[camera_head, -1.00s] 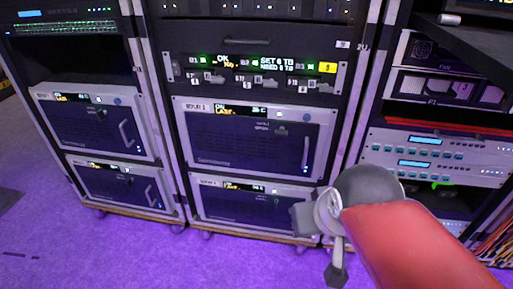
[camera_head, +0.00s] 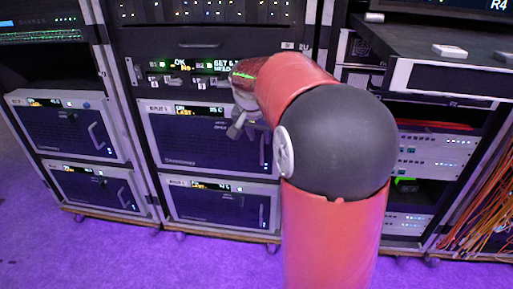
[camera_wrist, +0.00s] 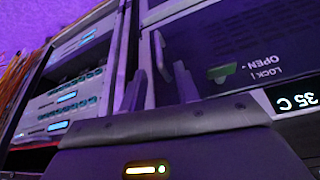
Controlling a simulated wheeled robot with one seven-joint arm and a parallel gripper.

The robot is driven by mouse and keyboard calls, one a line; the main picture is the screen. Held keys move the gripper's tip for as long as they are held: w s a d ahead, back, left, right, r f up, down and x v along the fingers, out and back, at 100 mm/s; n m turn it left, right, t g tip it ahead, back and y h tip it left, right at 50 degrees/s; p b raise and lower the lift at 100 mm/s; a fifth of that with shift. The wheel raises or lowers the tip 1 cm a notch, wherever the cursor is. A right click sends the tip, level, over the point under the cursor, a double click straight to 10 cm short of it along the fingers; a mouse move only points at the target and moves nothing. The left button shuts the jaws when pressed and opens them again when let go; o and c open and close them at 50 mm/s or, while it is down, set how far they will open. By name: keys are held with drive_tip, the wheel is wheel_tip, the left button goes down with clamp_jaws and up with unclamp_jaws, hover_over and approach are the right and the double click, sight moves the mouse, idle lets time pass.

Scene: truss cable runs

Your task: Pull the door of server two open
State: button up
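The middle rack holds two servers with doors, an upper one (camera_head: 185,140) and a lower one (camera_head: 205,205). Their name labels are too small to read surely, so I cannot tell which is server two. Both doors look shut. My gripper (camera_head: 238,130) is in front of the upper server's right part, and my arm hides that side. In the wrist view, which is upside down, my gripper (camera_wrist: 160,90) is open, its two fingers apart near a pale door handle (camera_wrist: 158,52). I cannot tell whether they touch it. A green latch tab (camera_wrist: 222,72) sits beside OPEN and LOCK markings.
Two more servers (camera_head: 70,135) (camera_head: 100,190) stand in the left rack. A panel with small switches (camera_head: 190,68) is above the upper middle server. A shelf (camera_head: 455,75) juts out at the right, with orange cables (camera_head: 485,205) below. The purple floor in front is clear.

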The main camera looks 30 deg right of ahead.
hover_over(262, 164)
drive_tip(key=f, duration=0.6)
drive_tip(key=shift+w+d, duration=0.1)
drive_tip(key=shift+w, duration=0.2)
clamp_jaws()
